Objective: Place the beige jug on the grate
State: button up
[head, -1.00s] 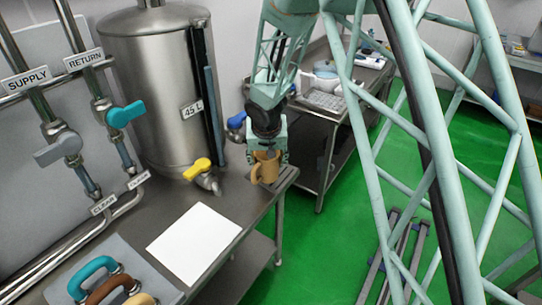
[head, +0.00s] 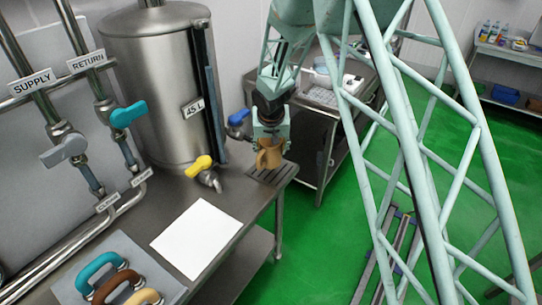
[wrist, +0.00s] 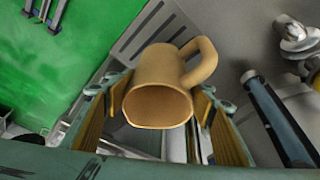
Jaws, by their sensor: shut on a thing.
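The beige jug (head: 268,157) is held in my gripper (head: 270,141), with its handle toward the left in the head view. The slotted grate (head: 270,176) is at the far right end of the steel bench, just below the jug in the picture. In the wrist view the jug (wrist: 160,85) sits between the two fingers of my gripper (wrist: 162,98), its open mouth toward the camera and its handle at upper right. The grate's slots (wrist: 138,34) show beyond it. Any gap between the jug's base and the grate is hidden.
A yellow-handled tap (head: 203,170) stands left of the grate, and a blue-handled tap (head: 238,122) behind it. A steel tank (head: 160,80) rises at the back. A white sheet (head: 197,237) and a board with coloured handles (head: 115,275) lie nearer on the bench.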

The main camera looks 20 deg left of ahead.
aim_at(271, 155)
jog(key=shift+f, duration=1.75)
jog(key=shift+f+b, duration=0.15)
jog(key=shift+b, duration=0.3)
jog(key=o, duration=0.9)
jog(key=shift+p, duration=0.3)
jog(key=shift+r, duration=0.35)
jog(key=shift+v, duration=5.85)
jog(key=shift+d, duration=0.1)
